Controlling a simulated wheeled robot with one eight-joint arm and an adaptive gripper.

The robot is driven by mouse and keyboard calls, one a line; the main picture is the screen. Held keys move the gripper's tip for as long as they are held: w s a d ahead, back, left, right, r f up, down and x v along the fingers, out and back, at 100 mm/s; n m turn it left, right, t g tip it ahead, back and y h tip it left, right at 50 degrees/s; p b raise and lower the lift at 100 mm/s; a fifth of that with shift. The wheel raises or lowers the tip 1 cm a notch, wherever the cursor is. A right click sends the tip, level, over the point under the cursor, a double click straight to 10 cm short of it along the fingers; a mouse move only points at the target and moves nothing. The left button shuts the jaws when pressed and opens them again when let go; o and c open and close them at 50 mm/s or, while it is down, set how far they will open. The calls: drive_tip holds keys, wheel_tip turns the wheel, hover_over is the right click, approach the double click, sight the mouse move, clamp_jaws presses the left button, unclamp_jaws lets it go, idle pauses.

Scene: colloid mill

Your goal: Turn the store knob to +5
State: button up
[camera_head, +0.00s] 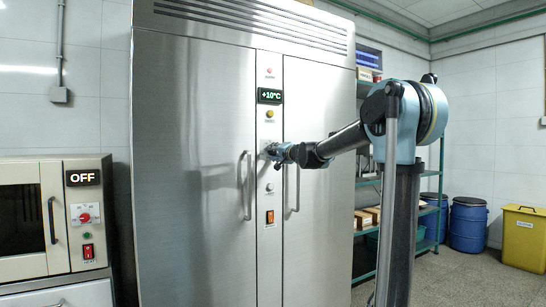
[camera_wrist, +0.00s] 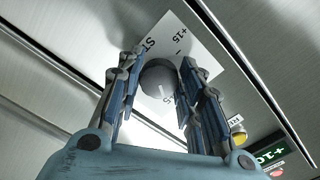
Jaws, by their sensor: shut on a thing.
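The store knob (camera_wrist: 158,80) is a round grey dial on a white plate (camera_wrist: 196,47) marked "ST", "+15" and other partly hidden figures. My gripper (camera_wrist: 160,66) has its two blue-grey fingers on either side of the knob and is shut on it. The knob's pointer direction is hard to read. In the head view my gripper (camera_head: 270,152) reaches the narrow centre panel of the tall steel cabinet (camera_head: 195,120), and hides the knob there. The green display (camera_head: 269,96) above it reads +10°C; part of it also shows in the wrist view (camera_wrist: 269,156).
Door handles (camera_head: 246,185) flank the centre panel. A yellow button (camera_head: 269,114) sits above my gripper, an orange switch (camera_head: 270,217) below. An oven (camera_head: 50,215) reading OFF stands left. Shelves, blue drums (camera_head: 467,222) and a yellow bin (camera_head: 523,238) stand right.

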drive_tip(key=shift+d, duration=0.2)
drive_tip(key=o, duration=1.1)
drive_tip(key=shift+w+f, duration=0.1)
drive_tip(key=shift+c, duration=0.2)
drive_tip(key=v, duration=1.2)
